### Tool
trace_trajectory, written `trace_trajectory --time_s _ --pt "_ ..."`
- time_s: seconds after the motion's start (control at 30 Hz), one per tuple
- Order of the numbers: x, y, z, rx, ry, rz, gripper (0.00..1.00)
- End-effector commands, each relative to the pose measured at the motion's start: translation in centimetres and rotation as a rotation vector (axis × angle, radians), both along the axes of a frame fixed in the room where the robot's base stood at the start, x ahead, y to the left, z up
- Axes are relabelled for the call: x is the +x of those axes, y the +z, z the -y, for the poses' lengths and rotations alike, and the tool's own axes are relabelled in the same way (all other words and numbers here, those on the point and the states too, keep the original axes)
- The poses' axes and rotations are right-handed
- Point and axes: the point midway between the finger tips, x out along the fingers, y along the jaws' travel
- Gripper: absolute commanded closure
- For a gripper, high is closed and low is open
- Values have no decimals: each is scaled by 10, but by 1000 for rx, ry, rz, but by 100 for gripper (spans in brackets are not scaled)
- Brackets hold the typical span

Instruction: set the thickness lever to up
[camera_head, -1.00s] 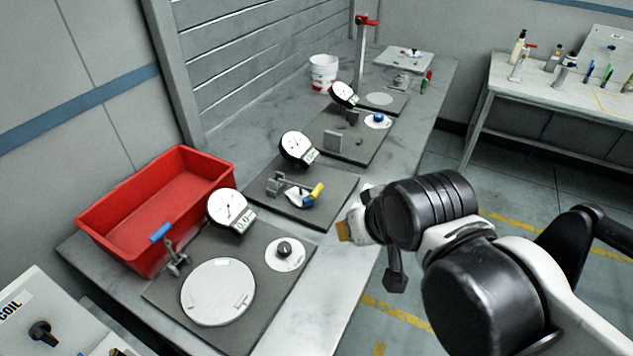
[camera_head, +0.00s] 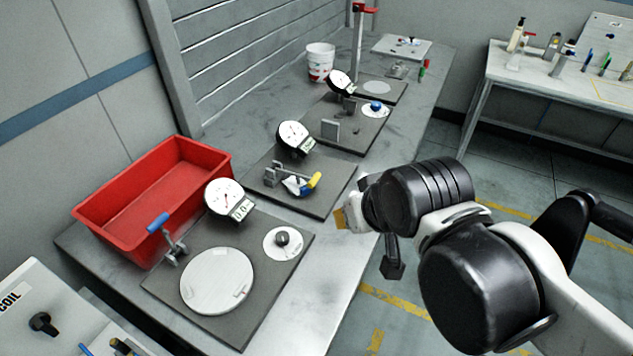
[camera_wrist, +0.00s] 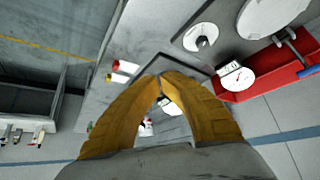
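Two levers show, and no readable label tells me which is the thickness lever. A blue-handled lever (camera_head: 158,222) stands tilted up on a metal bracket at the left of the nearest plate, beside a dial gauge (camera_head: 229,198). A yellow-tipped lever (camera_head: 313,181) lies low on the second plate, near another dial gauge (camera_head: 293,138). My gripper (camera_head: 341,218) is right of the second plate and touches neither lever. In the wrist view, its orange fingers (camera_wrist: 160,80) meet at the tips, with nothing seen held. The blue lever handle (camera_wrist: 285,36) also shows there at upper right.
A red bin (camera_head: 121,209) stands close behind the blue lever. The nearest plate carries a white disc (camera_head: 217,281) and a black knob (camera_head: 282,239). Further plates hold a blue knob (camera_head: 376,106) and a red-topped post (camera_head: 358,40).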

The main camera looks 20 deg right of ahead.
Motion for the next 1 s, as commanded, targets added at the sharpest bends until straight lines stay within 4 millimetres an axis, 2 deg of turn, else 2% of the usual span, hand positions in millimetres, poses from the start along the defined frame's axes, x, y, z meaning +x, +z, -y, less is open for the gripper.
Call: trace_trajectory --time_s 0.23,0.37,0.57,0.8,0.9,1.0 --pt "3 1 0 29 -34 -7 100" --pt "20 4 2 192 -227 -46 100" --pt "72 -2 11 643 -793 -178 100" --pt "135 -29 32 1137 -1499 -392 100" --pt "153 -42 42 1275 -1725 -474 100" --pt "163 -52 48 1360 -1881 -537 100"
